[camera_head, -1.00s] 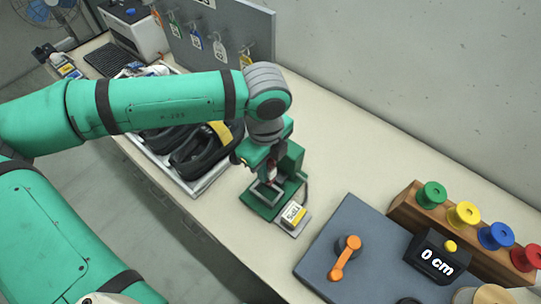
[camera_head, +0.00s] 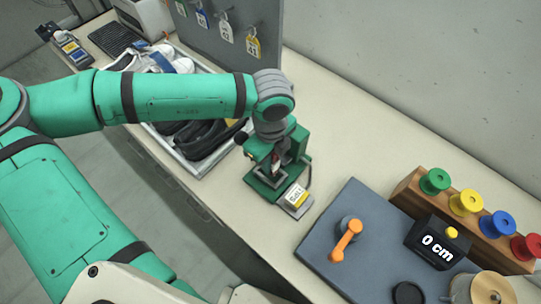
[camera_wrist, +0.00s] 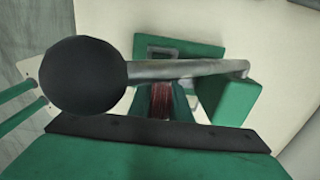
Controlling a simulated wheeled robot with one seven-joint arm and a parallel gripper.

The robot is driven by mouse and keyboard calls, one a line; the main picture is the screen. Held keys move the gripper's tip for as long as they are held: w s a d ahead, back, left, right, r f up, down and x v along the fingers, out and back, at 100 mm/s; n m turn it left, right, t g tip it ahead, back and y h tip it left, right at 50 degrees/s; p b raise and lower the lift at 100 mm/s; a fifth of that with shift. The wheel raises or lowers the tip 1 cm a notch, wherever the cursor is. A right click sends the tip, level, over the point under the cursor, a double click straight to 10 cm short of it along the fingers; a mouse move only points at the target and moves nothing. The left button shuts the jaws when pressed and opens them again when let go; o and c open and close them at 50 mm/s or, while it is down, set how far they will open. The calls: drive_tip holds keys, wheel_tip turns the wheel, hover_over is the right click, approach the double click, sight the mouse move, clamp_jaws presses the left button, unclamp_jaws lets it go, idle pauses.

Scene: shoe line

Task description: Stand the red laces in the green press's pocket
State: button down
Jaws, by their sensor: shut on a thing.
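The green press (camera_head: 266,187) stands on the bench just right of the shoe tray, and its green body also shows in the wrist view (camera_wrist: 236,102). My gripper (camera_head: 275,167) points down over the press and is shut on the red laces (camera_wrist: 161,101). The laces show as a dark red bundle between my fingers in the wrist view, with only a small bit of red visible in the head view. The lever's grey rod and black knob (camera_wrist: 84,76) cross in front of the wrist camera. The pocket and the laces' lower end are hidden, so I cannot tell whether they are inside.
A tray (camera_head: 203,168) with black shoes lies left of the press. A small labelled box (camera_head: 295,197) is at the press's front. Right are a grey board (camera_head: 330,225) with an orange crank and a wooden rack (camera_head: 408,197) of coloured spools. A pegboard with tags stands behind.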

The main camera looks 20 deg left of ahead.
drive_tip(key=shift+f, duration=1.45)
drive_tip(key=c, duration=1.6)
unclamp_jaws()
drive_tip(key=shift+o, duration=0.2)
drive_tip(key=shift+r, duration=0.1)
wheel_tip(320, 180, up, 11)
drive_tip(key=shift+f, duration=0.2)
